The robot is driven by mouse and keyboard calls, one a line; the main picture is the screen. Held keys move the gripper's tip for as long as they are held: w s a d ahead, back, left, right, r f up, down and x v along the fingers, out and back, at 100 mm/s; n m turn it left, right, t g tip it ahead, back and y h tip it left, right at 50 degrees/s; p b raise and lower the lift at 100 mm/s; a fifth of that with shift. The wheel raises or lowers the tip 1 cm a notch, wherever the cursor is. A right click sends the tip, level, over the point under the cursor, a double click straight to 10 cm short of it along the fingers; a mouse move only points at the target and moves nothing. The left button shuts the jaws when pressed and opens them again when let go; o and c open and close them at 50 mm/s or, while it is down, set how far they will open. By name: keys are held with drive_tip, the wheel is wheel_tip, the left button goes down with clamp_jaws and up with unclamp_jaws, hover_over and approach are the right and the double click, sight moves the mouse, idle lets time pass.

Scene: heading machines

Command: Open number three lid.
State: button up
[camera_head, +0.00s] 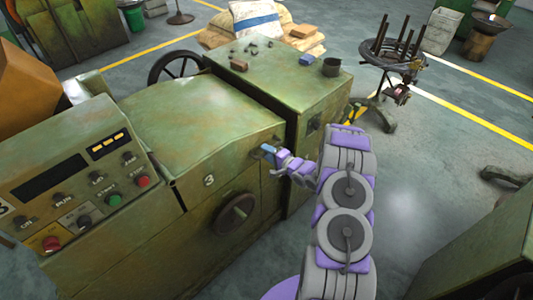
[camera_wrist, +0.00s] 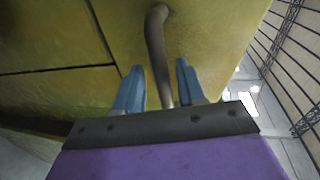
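The number three lid (camera_head: 190,125) is the worn green sloped cover of the machine marked "3", and it lies closed. My gripper (camera_head: 267,151) is at the right end of its front edge. In the wrist view my gripper (camera_wrist: 156,68) has its two blue fingers apart. A grey bent metal handle (camera_wrist: 157,45) runs down from the green-yellow panel between them. Gaps show on both sides of the handle, so the fingers do not appear clamped on it. In the head view the handle is hidden behind my gripper.
A control panel (camera_head: 70,185) with buttons stands left of the lid. A round handwheel (camera_head: 234,213) sits on the front below. A taller green cabinet (camera_head: 280,75) with small items adjoins behind. A rod stand (camera_head: 395,60) is at back right. Grey floor (camera_head: 440,160) is open at right.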

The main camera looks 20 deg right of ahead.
drive_tip(key=shift+w, duration=0.45)
drive_tip(key=shift+a, duration=0.1)
drive_tip(key=shift+c, duration=0.9)
clamp_jaws()
drive_tip(key=shift+s, duration=0.1)
